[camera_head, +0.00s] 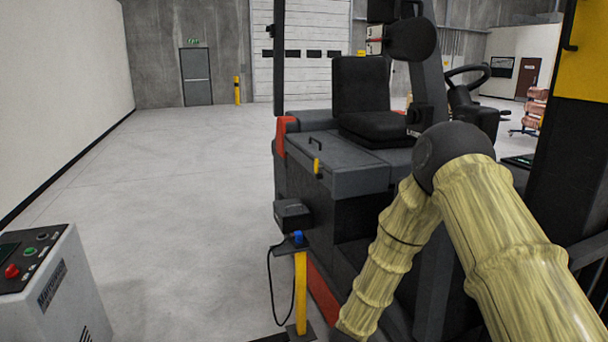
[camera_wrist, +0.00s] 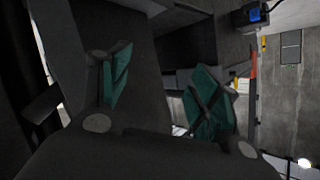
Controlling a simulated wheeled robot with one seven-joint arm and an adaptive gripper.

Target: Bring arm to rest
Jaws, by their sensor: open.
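My gripper (camera_wrist: 160,95) shows in the wrist view with its two green-padded fingers apart, one at the left and one at the right. Nothing is visible between the fingers. In the head view my arm, in a yellowish cover, rises from the lower right, bends at a dark joint and runs down to the bottom edge. My gripper itself is out of sight below that edge. No copper tube can be made out near it.
A dark forklift (camera_head: 340,165) with a seat and steering wheel stands close beyond my arm. A yellow post (camera_head: 301,290) with a blue top stands before it. A grey control box (camera_head: 45,290) is at the lower left. The floor (camera_head: 170,200) between is clear.

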